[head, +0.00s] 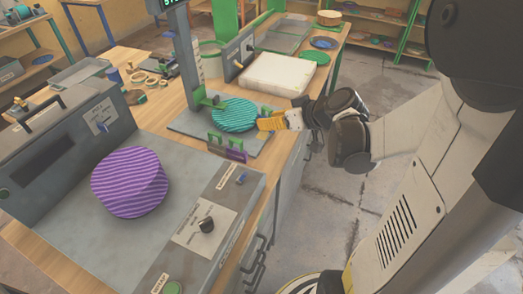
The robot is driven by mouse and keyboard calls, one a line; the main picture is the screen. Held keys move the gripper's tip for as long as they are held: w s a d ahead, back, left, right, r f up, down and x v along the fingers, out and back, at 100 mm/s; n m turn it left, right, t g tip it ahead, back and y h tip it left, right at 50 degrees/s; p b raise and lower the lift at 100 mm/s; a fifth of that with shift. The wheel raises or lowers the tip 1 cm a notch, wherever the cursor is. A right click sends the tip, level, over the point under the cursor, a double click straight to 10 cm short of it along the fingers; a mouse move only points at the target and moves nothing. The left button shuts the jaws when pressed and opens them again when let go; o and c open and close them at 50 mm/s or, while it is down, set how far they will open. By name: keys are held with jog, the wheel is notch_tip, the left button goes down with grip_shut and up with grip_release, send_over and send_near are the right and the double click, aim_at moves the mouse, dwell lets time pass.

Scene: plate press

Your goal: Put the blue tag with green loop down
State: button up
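My gripper (268,123), with yellow-orange fingers, is at the right edge of a teal striped disc (235,115). The disc lies on a grey base plate with a measuring column behind it. Small green bits show by the fingertips, but I cannot make out a blue tag or a green loop there. Whether the fingers are shut on something is too small to tell. A purple block with green upright pieces (228,148) stands just in front of the disc.
A purple striped disc (130,182) lies on the grey press bed (75,225) at front left. A control panel (204,228) with a black knob is on its right. A cream slab (277,74) and green disc (315,58) lie farther back. Open floor is right of the bench.

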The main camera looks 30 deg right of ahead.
jog(key=s+a+r+m+g+h, duration=0.2)
jog(key=s+a+r+g+h, duration=0.1)
jog(key=s+a, duration=0.9)
jog(key=s, duration=0.3)
jog(key=shift+s+a+r+h, duration=0.2)
jog(key=shift+r+h, duration=0.1)
jog(key=shift+h, duration=0.1)
